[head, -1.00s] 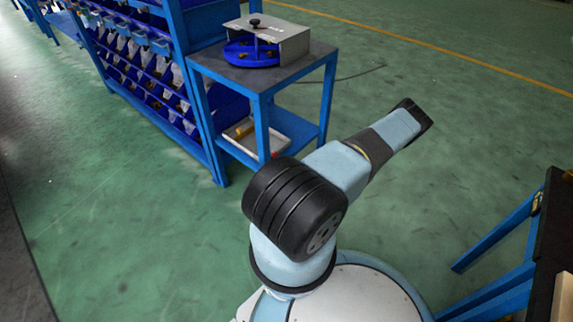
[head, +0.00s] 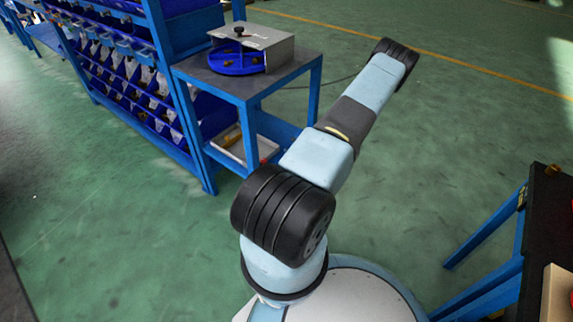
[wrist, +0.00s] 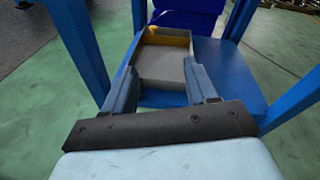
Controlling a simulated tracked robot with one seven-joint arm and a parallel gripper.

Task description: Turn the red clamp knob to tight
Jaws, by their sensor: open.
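I cannot make out a clear red clamp knob. A red shape (head: 571,206) is cut off at the right edge of the head view, above the dark table there, and a second red bit lies below it; I cannot tell whether either is the knob. My gripper (wrist: 163,88) shows in the wrist view with its two fingers apart and nothing between them. It points toward the lower shelf of a blue stand, with a tray beyond the fingers. In the head view my arm reaches up and right, and the gripper itself is hidden.
A blue stand (head: 247,115) carries a grey box with a black knob (head: 239,31) and a blue round tray (head: 236,62). A shallow tray (wrist: 163,66) with a yellow item lies on its lower shelf. A bin rack (head: 125,80) stands left. A dark table (head: 543,215) is at right.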

